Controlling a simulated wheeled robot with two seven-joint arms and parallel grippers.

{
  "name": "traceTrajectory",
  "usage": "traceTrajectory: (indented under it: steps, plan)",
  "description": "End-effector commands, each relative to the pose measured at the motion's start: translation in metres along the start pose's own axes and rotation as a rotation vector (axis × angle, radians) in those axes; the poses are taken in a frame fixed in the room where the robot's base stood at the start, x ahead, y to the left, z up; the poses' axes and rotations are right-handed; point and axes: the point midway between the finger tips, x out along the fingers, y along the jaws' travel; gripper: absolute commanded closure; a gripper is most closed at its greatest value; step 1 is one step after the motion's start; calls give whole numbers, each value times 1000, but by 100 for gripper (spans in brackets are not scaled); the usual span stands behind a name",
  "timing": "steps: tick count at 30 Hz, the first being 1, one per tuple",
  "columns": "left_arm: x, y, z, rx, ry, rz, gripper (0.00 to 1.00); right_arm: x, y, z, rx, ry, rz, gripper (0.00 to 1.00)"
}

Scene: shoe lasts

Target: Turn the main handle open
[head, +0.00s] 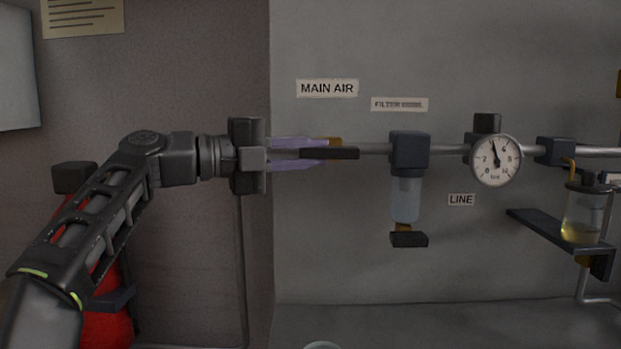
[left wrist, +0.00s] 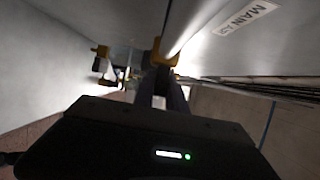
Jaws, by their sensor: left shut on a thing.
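The main handle is a dark bar (head: 343,153) under the "MAIN AIR" label (head: 327,88). It lies roughly level, along the pipe, in front of a brass valve body (head: 335,141). My left gripper (head: 322,152) comes in from the left, its pale purple fingers above and below the handle's left part, shut on it. The handle's right end sticks out past the fingertips. In the left wrist view the brass valve (left wrist: 158,55) shows beyond the dark fingers (left wrist: 160,88); the handle itself cannot be made out there. My right gripper is not in view.
Along the pipe (head: 375,148) to the right are a filter bowl (head: 405,198) with a small dark-handled drain (head: 408,239), a round gauge (head: 496,160) and a glass jar (head: 582,215) on a bracket (head: 545,237). A red cylinder (head: 105,325) stands behind my left arm.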

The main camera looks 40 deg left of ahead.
Motion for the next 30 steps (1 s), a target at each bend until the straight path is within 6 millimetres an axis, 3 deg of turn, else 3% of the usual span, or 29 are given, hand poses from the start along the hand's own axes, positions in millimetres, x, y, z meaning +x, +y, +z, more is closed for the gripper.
traceTrajectory:
  steps: [3,16,17,24,30]
  plan:
    - [1,4,0,-9,2,-20,100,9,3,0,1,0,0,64]
    - [1,2,0,-14,2,-29,100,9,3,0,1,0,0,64]
    - [1,2,0,-14,2,-29,82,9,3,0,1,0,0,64]
    - [1,2,0,-14,1,-29,62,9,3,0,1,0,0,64]
    - [1,1,0,-14,1,-30,62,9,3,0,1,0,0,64]
